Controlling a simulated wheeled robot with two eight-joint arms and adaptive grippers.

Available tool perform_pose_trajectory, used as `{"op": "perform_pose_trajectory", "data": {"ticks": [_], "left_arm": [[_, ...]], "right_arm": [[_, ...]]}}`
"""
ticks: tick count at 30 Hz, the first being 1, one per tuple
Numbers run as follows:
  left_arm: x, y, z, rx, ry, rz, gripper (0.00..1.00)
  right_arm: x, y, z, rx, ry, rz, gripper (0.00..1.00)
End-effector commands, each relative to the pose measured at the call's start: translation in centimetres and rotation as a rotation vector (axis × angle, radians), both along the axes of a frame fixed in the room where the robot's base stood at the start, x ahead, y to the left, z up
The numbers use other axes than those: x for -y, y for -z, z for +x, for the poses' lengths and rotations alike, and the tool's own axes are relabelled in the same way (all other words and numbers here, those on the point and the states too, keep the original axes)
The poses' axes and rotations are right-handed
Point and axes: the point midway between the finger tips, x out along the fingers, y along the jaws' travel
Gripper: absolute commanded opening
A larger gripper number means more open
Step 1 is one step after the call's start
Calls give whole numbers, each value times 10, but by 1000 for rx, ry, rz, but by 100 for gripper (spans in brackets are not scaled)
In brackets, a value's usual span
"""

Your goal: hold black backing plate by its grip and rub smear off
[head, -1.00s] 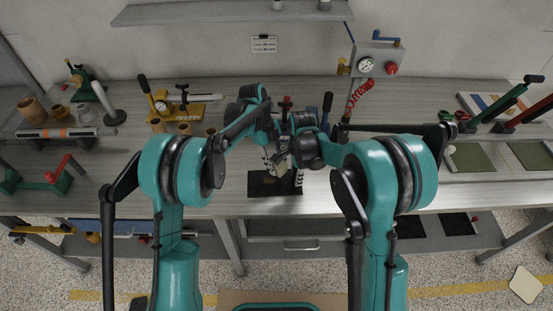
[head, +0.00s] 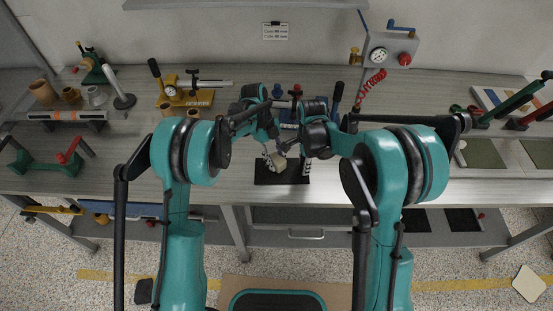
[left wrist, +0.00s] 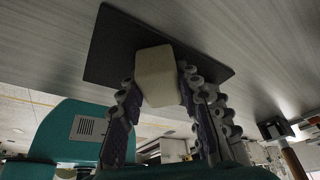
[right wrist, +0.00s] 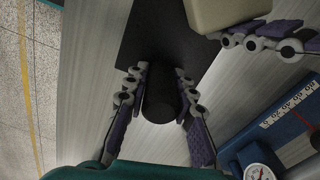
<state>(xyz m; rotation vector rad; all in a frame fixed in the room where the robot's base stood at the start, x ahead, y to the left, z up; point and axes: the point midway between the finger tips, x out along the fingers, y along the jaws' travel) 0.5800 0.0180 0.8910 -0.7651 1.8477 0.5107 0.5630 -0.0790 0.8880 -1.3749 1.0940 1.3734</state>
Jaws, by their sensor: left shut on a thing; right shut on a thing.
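The black backing plate (head: 268,178) lies on the bench in front of me. Its dark cylindrical grip (right wrist: 162,98) stands up from it in the right wrist view. My right gripper (right wrist: 160,76) is shut on this grip, one finger on each side. My left gripper (left wrist: 158,88) is shut on a cream block (left wrist: 160,66) above the plate, which also shows in the left wrist view (left wrist: 108,48). The block's far face is at or close to the plate; I cannot tell if they touch. No smear can be made out; the block and fingers hide part of the plate.
Behind the plate stands a blue device with a gauge (right wrist: 258,172). Bare bench (head: 215,180) lies left of the plate.

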Motion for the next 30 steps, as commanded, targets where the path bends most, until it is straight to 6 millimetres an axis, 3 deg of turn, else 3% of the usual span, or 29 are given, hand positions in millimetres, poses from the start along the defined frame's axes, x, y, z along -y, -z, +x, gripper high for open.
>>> {"op": "perform_pose_trajectory", "data": {"ticks": [9, 13, 30], "left_arm": [[31, -1, 1, 1, 1, -1, 0], [28, -23, 1, 0, 0, -1, 0], [28, -72, 1, 1, 0, -1, 0]], "right_arm": [[0, 0, 0, 0, 0, 0, 0], [0, 0, 0, 0, 0, 0, 0], [0, 0, 0, 0, 0, 0, 0]]}}
